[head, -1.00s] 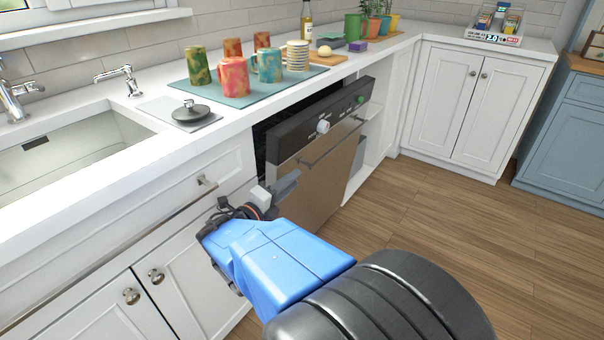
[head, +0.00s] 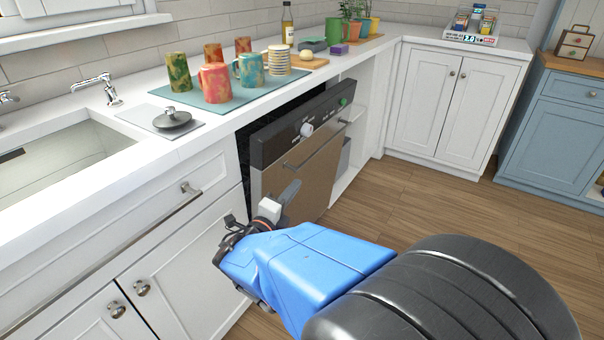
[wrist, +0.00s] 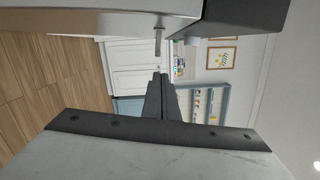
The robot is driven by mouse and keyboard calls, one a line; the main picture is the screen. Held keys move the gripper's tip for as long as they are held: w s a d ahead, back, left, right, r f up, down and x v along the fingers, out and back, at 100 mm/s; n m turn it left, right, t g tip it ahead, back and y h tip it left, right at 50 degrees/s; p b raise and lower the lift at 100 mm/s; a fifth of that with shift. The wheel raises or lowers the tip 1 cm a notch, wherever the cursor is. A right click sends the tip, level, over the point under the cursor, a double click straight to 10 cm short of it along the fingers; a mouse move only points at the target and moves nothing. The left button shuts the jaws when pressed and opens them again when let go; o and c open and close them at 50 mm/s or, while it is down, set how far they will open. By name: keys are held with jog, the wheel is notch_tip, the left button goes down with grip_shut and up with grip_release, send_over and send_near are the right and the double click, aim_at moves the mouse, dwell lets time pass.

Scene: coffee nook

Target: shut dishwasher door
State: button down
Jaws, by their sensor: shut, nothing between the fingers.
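The dishwasher door (head: 290,182) is partly open, tilted out from the counter front, with a dark gap showing behind its top edge. Its dark control panel (head: 285,133) has a white knob, and a bar handle (head: 315,145) runs below. My gripper (head: 290,192) is in front of the lower left part of the door in the head view. Whether it touches the door cannot be told. In the wrist view my gripper (wrist: 160,95) has its fingers together and empty, with a pale panel and a metal bar near the top of the picture.
Mugs on a blue mat (head: 187,92) stand on the counter above the dishwasher. A sink (head: 55,165) and drawer handle (head: 182,215) are at left. White corner cabinets (head: 465,100) stand at right. The wood floor (head: 450,200) in front is clear.

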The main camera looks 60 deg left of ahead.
aim_at(302, 160)
jog(key=w+d+f+n+g+y, duration=0.1)
jog(key=w+d+n+y, duration=0.1)
jog(key=w, duration=0.4)
jog(key=w+a, duration=0.4)
jog(key=a, duration=0.6)
jog(key=shift+w+r+g, duration=0.2)
jog(key=shift+w+g, duration=0.1)
jog(key=shift+w, duration=0.1)
jog(key=s+a, duration=0.1)
jog(key=a, duration=0.1)
jog(key=s+a+r, duration=0.1)
jog(key=shift+s+a, duration=0.15)
jog(key=shift+a, duration=0.2)
